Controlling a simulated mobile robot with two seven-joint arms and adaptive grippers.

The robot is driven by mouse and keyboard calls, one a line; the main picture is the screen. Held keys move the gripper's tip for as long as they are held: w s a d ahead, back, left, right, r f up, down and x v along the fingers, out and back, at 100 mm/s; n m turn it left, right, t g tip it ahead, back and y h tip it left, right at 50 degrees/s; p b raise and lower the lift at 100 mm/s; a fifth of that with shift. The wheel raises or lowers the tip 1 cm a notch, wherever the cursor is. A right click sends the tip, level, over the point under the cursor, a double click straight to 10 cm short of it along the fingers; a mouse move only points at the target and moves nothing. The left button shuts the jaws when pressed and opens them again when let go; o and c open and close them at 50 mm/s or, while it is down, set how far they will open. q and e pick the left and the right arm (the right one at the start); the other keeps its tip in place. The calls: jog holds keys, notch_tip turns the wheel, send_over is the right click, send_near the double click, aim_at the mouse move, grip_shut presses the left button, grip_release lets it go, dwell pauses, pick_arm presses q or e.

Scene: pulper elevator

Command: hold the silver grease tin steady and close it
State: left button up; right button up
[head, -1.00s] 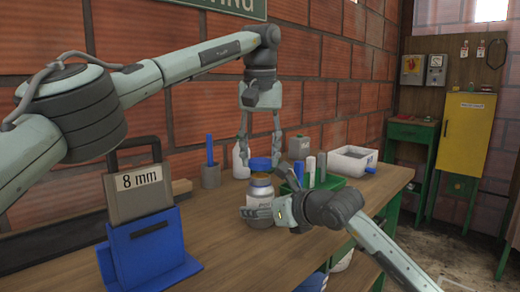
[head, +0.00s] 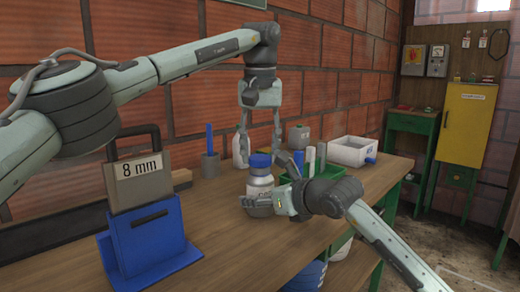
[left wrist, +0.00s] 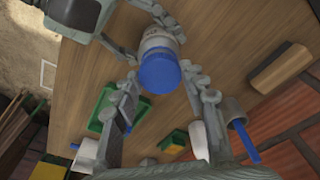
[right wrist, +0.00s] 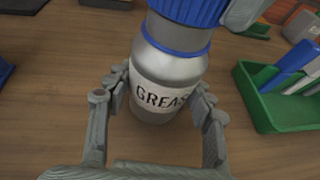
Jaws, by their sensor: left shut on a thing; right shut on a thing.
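The silver grease tin (head: 260,187) stands upright on the bench, its label partly readable as GREASE in the right wrist view (right wrist: 160,97). The blue lid (head: 260,160) is on top of the tin; it shows from above in the left wrist view (left wrist: 158,72). In the right wrist view a grey band shows between the lid (right wrist: 188,9) and a blue ring around the tin's neck. My left gripper (head: 261,150) comes down from above and is shut on the lid. My right gripper (right wrist: 160,98) is shut on the tin's body from the side.
A holder with a blue tool (head: 210,164) is behind left. A blue stand (head: 148,240) with an 8 mm block is at left. The brick wall (head: 215,100) is behind.

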pick_arm(q)
jog(key=shift+f, duration=0.6)
pick_arm(e)
grip_shut()
pick_arm(q)
jog(key=m, duration=0.6)
jog(key=shift+m+h, duration=0.3)
jog(key=shift+h, duration=0.1)
jog(key=o, duration=0.7)
jog(key=shift+a, duration=0.1)
jog(key=shift+o, duration=0.3)
jog(key=o, duration=0.5)
jog(key=shift+o, duration=0.2)
